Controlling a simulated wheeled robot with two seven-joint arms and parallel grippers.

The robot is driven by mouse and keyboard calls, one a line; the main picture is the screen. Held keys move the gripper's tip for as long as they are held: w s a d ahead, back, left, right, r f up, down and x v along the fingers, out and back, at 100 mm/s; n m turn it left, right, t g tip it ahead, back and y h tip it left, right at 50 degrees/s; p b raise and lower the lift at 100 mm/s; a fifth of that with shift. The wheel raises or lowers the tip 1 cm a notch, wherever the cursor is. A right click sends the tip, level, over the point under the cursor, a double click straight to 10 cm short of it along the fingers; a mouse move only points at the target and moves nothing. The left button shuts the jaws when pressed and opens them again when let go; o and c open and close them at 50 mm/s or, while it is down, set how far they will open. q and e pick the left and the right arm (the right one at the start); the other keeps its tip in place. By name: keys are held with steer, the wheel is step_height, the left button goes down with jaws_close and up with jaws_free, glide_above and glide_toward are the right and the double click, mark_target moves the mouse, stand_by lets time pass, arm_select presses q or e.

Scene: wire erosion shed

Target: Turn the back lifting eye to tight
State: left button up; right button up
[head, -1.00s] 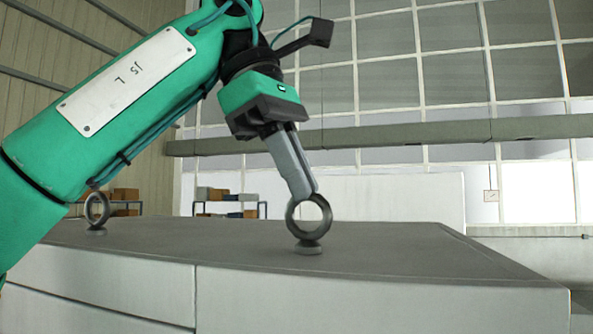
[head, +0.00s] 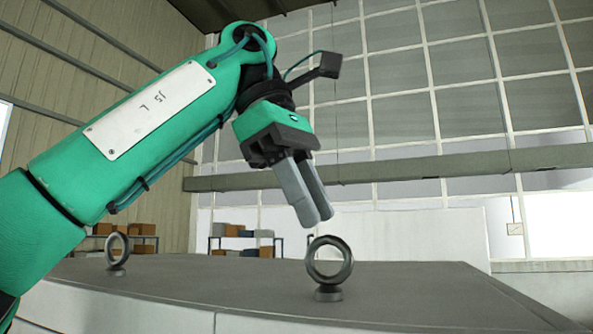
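Two dark metal lifting eyes stand upright on a flat grey top (head: 420,293). The nearer, larger lifting eye (head: 346,272) is right of centre, its ring facing me nearly broadside above a round collar. The smaller lifting eye (head: 108,249) stands to the left, its ring turned more edge-on. My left gripper (head: 317,221) hangs just above the larger eye, slanting down to the right. Its two grey fingers are apart with a narrow gap, empty and clear of the ring. My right gripper is not in view.
Shelves with boxes (head: 240,232) stand in the background behind the grey top. A long horizontal beam (head: 420,167) crosses in front of the windowed wall. The grey top is clear between and right of the eyes.

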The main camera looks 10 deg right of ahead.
arm_select(q)
steer(key=v, duration=0.5)
steer(key=shift+s+a+r, duration=0.1)
steer(key=shift+a+r, duration=0.05)
steer(key=shift+r, duration=0.1)
